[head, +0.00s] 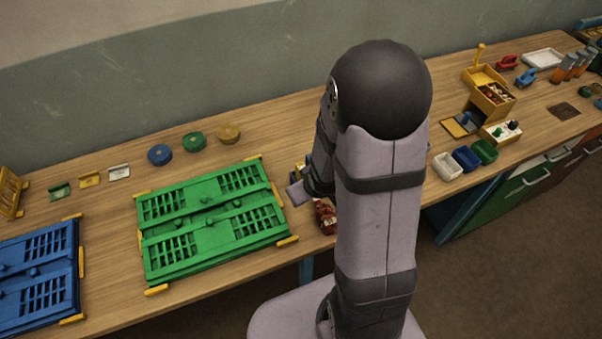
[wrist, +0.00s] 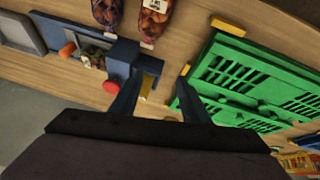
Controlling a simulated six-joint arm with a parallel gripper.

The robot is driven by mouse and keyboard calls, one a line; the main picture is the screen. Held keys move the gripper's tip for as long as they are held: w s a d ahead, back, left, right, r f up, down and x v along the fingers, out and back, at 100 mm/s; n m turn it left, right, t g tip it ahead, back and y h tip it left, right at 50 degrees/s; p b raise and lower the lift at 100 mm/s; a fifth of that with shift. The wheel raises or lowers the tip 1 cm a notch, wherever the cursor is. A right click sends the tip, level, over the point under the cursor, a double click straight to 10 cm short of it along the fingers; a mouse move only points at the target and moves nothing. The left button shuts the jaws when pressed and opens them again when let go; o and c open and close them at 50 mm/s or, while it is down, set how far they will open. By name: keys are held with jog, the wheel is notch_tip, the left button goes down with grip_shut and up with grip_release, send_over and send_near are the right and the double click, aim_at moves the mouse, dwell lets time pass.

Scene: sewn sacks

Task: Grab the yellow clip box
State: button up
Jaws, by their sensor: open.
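My gripper (wrist: 158,82) is open, with its two dark blue fingers apart. A small yellow piece (wrist: 147,84), perhaps the yellow clip box, shows between the fingers in the wrist view. It sits against a dark blue device (wrist: 122,58) with a red knob (wrist: 110,86). The left finger overlaps this device in the picture, and I cannot tell whether they touch. Nothing is held between the fingers. In the head view my arm hides the gripper and most of the area around it.
A green folded crate (head: 210,215) lies right of the gripper in the wrist view, its yellow corner pieces close by. Net bags (wrist: 155,15) lie beyond the fingers. A blue crate (head: 40,272) and small yellow holder (head: 90,180) are farther left in the head view.

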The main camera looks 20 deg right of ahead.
aim_at(300, 167)
jog(key=shift+w+d+f+m+t+y+b, duration=0.15)
jog(key=shift+w+d+f+m+t+b, duration=0.15)
jog(key=shift+w+t+b, duration=0.7)
jog(key=shift+w+d+f+m+t+y+b, duration=0.1)
jog(key=shift+w+d+f+m+t+b, duration=0.25)
jog(key=shift+w+t, duration=1.3)
jog(key=shift+w+d+f+m+t+y+b, duration=0.15)
jog(key=shift+w+d+f+t+b, duration=0.4)
jog(key=shift+t, duration=1.3)
jog(key=shift+w+a+r, duration=0.2)
jog(key=shift+b, duration=0.45)
jog(key=shift+w+f+b, duration=0.35)
jog(key=shift+w+b, duration=0.25)
jog(key=shift+b, duration=0.5)
jog(key=shift+w+b, duration=0.35)
jog(key=shift+b, duration=0.3)
jog(key=shift+w, duration=0.1)
